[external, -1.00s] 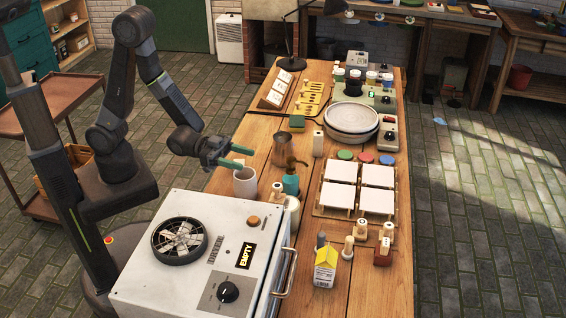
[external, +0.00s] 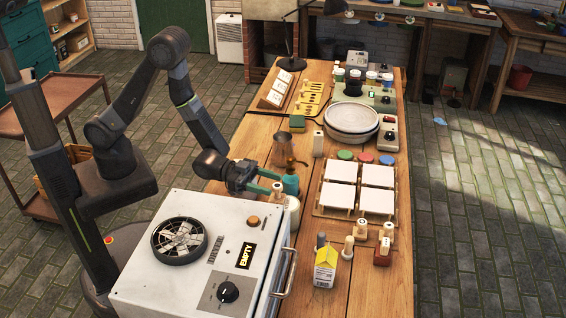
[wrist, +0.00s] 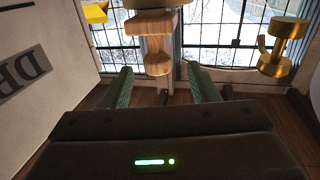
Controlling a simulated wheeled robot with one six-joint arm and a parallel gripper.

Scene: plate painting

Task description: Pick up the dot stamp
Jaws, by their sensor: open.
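My gripper (external: 273,182) is open and empty, held low behind the white oven, with its green fingers pointing right. In the wrist view, a wooden stamp-like piece (wrist: 157,42) shows ahead between the two fingertips (wrist: 159,74), apart from both. A small wooden stamp (external: 278,190) stands close by the fingers in the external view. Other wooden stamps (external: 347,247) stand near the table's front, one of them on a reddish block (external: 383,255). No stamp's face shows, so I cannot tell which is the dot stamp.
The white oven (external: 246,215) stands close in front of my gripper. A teal object (external: 291,184) and a metal pitcher (external: 282,150) are nearby. In the wrist view, a brass-coloured piece (wrist: 284,45) is at right.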

